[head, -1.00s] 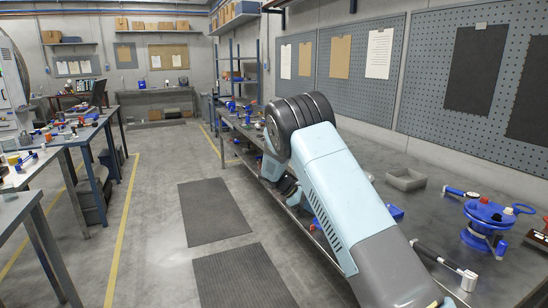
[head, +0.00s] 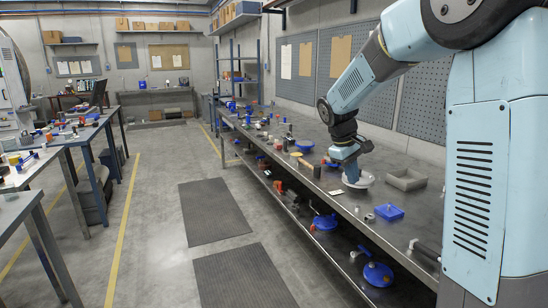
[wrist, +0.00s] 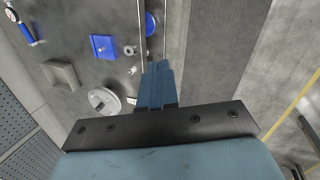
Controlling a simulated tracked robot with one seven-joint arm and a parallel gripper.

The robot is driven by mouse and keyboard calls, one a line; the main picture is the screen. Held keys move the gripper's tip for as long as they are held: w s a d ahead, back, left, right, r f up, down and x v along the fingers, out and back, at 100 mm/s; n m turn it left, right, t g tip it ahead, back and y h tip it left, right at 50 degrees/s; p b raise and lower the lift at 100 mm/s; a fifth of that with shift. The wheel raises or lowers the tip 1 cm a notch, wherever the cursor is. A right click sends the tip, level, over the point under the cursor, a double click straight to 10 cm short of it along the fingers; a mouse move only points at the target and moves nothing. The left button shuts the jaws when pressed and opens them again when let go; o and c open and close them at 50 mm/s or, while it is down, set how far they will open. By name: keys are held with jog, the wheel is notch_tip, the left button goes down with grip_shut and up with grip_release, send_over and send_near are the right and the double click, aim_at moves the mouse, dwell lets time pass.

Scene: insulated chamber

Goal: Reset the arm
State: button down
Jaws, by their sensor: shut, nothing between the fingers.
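My gripper (head: 351,178) is shut and empty, pointing down over the right-hand workbench. In the wrist view its two blue fingers (wrist: 160,68) lie together, with nothing between them. In the head view the fingertips overlap a pale round disc (head: 364,182) on the bench. In the wrist view that disc (wrist: 104,101) lies to the left of the fingers, apart from them, and the fingers show over the bench's front edge. My arm rises on the right of the head view and bends over the bench.
A grey open tray (head: 406,180) and a blue block (head: 389,212) stand near my gripper on the bench (head: 340,203). Several small parts lie farther along it. Blue round parts (head: 378,274) sit on the lower shelf. The aisle floor with dark mats (head: 216,210) is clear.

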jog(key=s+r+m+t+y, duration=0.1)
jog(key=s+r+m+t, duration=0.1)
jog(key=s, duration=1.3)
jog(key=s+r+m+t+y, duration=0.2)
jog(key=s+r+m, duration=0.2)
jog(key=s, duration=1)
jog(key=shift+s+d+r+m+t+y, duration=0.2)
jog(key=shift+s+d+m+t+y, duration=0.1)
jog(key=shift+s+d+m, duration=0.15)
